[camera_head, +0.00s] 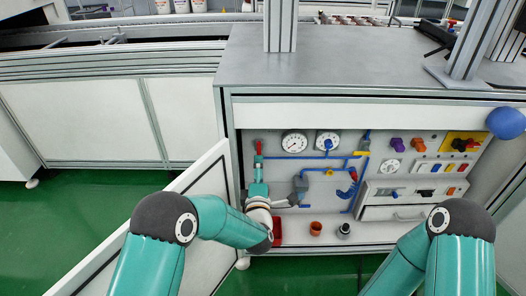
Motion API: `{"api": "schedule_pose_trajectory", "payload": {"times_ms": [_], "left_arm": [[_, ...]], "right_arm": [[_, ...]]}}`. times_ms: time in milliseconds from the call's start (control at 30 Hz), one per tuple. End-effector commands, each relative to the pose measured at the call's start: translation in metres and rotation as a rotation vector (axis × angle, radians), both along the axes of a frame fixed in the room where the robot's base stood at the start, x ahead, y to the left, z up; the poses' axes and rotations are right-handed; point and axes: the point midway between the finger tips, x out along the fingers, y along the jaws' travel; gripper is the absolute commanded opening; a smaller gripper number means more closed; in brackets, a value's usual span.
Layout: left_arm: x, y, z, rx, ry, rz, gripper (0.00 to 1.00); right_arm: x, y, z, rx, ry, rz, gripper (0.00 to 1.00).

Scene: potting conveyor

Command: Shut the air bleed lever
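The open cabinet holds a grey panel with blue pipes and several coloured levers. None is readably labelled, so I cannot tell which is the air bleed lever. A yellow lever (362,153) sits at the upper pipe, a smaller yellow one (330,171) on the middle pipe. A red lever (353,175) is above a blue lever (346,192) on the right pipe. A red part (258,148) is at the panel's left. My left gripper (290,201) is in front of the panel's lower left; its fingers are too small to read. My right gripper is out of view.
Two gauges (294,143) are at the panel top. Knobs and switches (397,144) fill the right side. An orange cup (315,228) and a dark cup (343,230) stand on the cabinet floor. The open white door (205,178) is at left, beside my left arm.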

Motion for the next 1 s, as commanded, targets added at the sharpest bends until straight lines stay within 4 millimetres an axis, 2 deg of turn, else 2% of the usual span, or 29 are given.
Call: {"api": "schedule_pose_trajectory", "payload": {"times_ms": [200, 500, 700, 1000], "left_arm": [[0.043, 0.000, -0.002, -0.001, -0.002, 0.001, 0.84], [0.088, 0.000, -0.002, 0.000, 0.000, 0.000, 0.84], [0.102, -0.001, -0.001, 0.001, 0.001, -0.002, 0.84], [0.107, -0.001, -0.001, 0.001, 0.002, -0.003, 0.84]], "right_arm": [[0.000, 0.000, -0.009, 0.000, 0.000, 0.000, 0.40], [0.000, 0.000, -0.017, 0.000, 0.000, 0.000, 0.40], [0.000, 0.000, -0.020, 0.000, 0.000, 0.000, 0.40], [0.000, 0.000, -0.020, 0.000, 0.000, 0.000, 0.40]]}}
